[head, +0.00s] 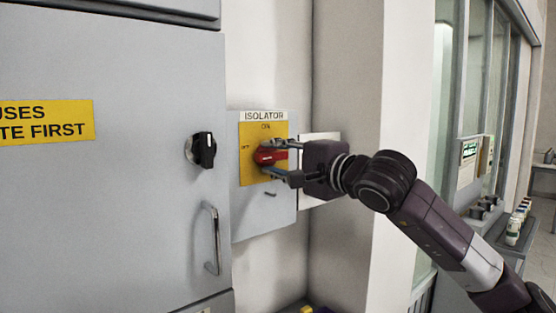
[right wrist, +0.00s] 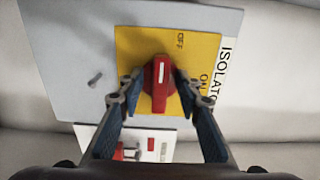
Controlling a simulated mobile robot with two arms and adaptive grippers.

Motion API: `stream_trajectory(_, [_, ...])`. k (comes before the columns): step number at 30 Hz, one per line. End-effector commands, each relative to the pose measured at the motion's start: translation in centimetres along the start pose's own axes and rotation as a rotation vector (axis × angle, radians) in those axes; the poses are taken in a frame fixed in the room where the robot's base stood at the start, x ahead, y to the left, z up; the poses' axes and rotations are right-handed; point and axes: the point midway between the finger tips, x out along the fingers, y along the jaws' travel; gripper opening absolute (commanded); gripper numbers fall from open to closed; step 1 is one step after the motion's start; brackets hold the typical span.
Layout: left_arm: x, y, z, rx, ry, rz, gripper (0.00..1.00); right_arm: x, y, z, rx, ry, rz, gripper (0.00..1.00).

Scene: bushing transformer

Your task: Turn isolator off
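The isolator (head: 283,212) is a grey wall box with a yellow plate. Its red knob (head: 266,156) lies about horizontal in the head view, with ON above it and OFF to its left. In the right wrist view the red knob (right wrist: 160,84) has a white mark at its upper end, on the OFF label's side. My right gripper (head: 278,160) is at the knob, one finger above and one below it. In the right wrist view its fingers (right wrist: 158,88) stand apart on both sides of the knob, with a gap visible on the left. My left gripper is out of view.
A grey cabinet (head: 120,200) with a black rotary switch (head: 202,150) and a bar handle (head: 212,238) stands left of the isolator. A white panel (head: 320,138) is behind my right gripper. A wall corner juts out to the right. Bottles (head: 514,228) stand on a far-right counter.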

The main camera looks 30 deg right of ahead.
Motion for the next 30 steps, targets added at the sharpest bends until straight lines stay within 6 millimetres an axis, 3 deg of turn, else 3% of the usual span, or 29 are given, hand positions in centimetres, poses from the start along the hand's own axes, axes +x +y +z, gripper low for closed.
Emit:
stream_trajectory(18, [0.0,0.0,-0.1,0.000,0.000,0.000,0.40,-4.9,0.0,-0.6,-0.003,0.012,-0.002,0.32])
stream_trajectory(30, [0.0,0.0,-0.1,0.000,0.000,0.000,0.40,-8.1,-0.2,0.1,-0.012,0.001,-0.002,0.32])
